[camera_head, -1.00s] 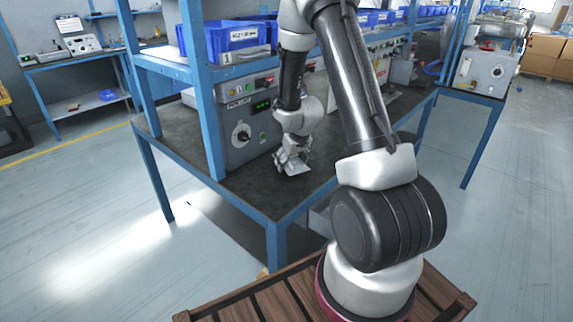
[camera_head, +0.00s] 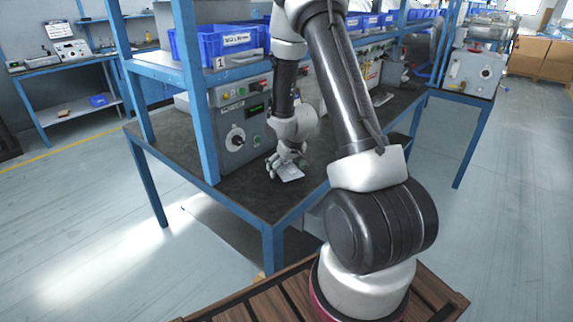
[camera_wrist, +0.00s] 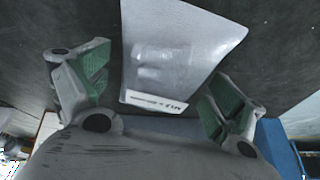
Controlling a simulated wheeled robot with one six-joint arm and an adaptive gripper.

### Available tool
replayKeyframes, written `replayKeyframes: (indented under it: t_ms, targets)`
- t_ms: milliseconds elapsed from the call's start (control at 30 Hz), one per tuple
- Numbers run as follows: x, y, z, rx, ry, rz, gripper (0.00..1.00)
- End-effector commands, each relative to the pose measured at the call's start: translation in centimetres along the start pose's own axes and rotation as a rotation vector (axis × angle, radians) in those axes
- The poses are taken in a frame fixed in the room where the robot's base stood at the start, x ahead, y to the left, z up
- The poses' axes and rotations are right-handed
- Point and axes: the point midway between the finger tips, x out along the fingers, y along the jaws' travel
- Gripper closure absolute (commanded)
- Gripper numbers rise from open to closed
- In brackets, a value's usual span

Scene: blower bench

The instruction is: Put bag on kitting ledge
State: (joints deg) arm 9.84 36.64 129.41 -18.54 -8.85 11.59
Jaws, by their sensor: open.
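The bag (camera_wrist: 175,55) is a flat, translucent grey-white pouch with a printed white label strip along its near edge. It lies on the dark bench top, and in the head view it shows as a small pale patch (camera_head: 291,173) near the front edge. My gripper (camera_wrist: 156,75) is open, with one green-padded finger to either side of the bag's near part. In the head view my gripper (camera_head: 282,166) is just left of the bag, low over the bench. Whether the fingers touch the bag cannot be told. I cannot tell which surface is the kitting ledge.
A grey control box (camera_head: 238,125) with a knob stands just left of my gripper. A blue frame post (camera_head: 197,100) and a shelf with a blue bin (camera_head: 222,45) rise above the bench. The bench top's front left (camera_head: 245,195) is clear.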

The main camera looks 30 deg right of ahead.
Motion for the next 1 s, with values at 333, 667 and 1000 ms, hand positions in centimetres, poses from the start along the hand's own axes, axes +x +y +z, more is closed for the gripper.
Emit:
replayKeyframes:
  t_ms: [333,667,1000]
  targets:
    - [-6.1,0.1,-0.1,0.0,0.004,0.001,0.06]
    - [-10.5,0.2,-0.1,0.002,0.003,0.001,0.06]
    - [-12.1,0.1,-0.1,0.001,0.002,0.001,0.06]
